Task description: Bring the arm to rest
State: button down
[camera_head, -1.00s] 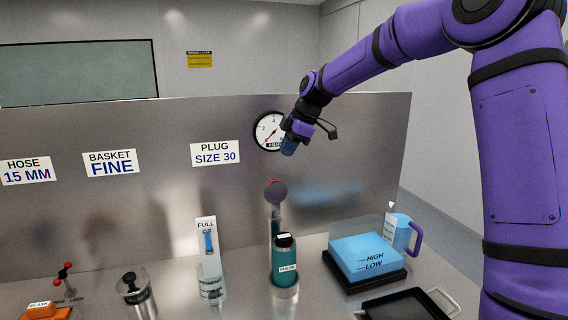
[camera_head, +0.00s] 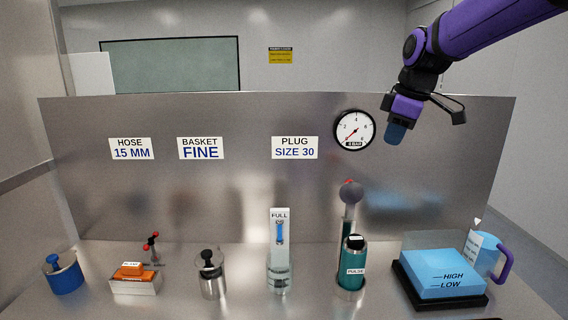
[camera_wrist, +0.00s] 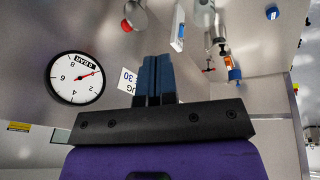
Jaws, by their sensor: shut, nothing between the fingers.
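My gripper (camera_head: 396,133) is at the upper right in the head view, raised well above the bench and in front of the steel back panel (camera_head: 230,215). Its blue fingers point downward, just right of the round pressure gauge (camera_head: 354,130). In the wrist view the fingers (camera_wrist: 154,78) are together with nothing between them. The gauge also shows in the wrist view (camera_wrist: 75,79), left of the fingers. My purple arm reaches in from the upper right corner.
The air around the gripper looks clear.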

jog(key=s+d+f+m+t+h, duration=0.1)
jog(key=s+m, duration=0.5)
jog(key=s, duration=0.9)
jog(key=s+d+f+m+t, duration=0.1)
jog(key=s+d+f+m, duration=0.2)
jog(key=s, duration=1.2)
jog(key=d+m, duration=0.2)
jog(key=m, duration=0.2)
jog(key=shift+s+h, duration=0.15)
jog(key=shift+h, duration=0.25)
